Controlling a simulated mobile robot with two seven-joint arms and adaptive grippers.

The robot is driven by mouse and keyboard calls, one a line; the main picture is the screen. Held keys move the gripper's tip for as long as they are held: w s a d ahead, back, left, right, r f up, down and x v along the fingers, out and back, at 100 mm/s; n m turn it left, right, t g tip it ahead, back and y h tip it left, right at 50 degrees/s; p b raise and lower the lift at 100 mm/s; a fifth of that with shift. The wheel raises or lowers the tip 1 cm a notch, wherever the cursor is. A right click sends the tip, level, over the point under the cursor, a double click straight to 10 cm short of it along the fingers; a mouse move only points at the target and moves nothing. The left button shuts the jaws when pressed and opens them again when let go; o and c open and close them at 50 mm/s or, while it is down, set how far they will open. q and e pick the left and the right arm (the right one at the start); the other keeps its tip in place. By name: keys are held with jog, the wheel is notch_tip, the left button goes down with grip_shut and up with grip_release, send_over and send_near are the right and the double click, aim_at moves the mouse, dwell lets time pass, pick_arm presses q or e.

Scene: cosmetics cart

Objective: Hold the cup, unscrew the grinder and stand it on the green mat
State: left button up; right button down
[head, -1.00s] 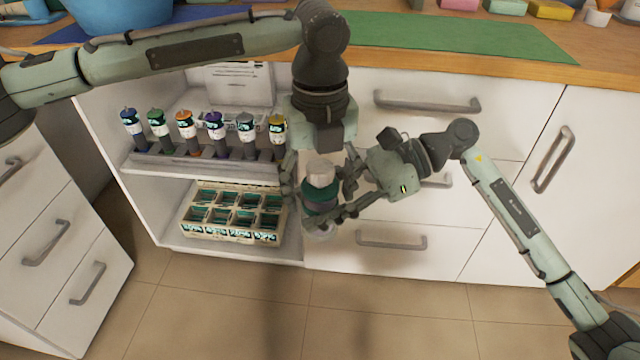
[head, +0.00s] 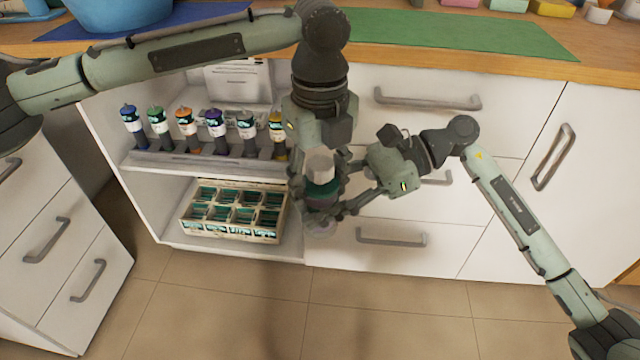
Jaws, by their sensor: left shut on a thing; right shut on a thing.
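The grinder (head: 320,168), with a pale grey-beige end and a green band, is held in the air in front of the white drawers. Below it is the clear cup (head: 321,229), partly hidden by fingers. Cup and grinder are in line and look joined; I cannot tell how far the thread is turned. My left gripper (head: 322,182) comes from above and is shut on the grinder. My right gripper (head: 326,212) comes from the right and is shut around the lower part, at the cup. The green mat (head: 450,36) lies on the wooden counter, its visible part clear.
An open cabinet on the left has a shelf with several coloured-cap bottles (head: 186,128) and a compartmented crate (head: 235,235) below. Drawer handles (head: 428,101) jut out behind the arms. A blue bowl (head: 120,15) and several small blocks stand on the counter.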

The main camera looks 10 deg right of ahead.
aim_at(321, 163)
pick_arm(q)
jog(key=o, duration=1.3)
jog(key=shift+r, duration=0.1)
notch_tip(321, 163, up, 4)
jog(key=shift+r, duration=0.15)
jog(key=shift+c, duration=0.4)
notch_tip(321, 163, up, 3)
jog(key=m, duration=0.3)
jog(key=shift+r, duration=0.1)
jog(key=shift+f, duration=3.9)
jog(key=shift+c, duration=0.6)
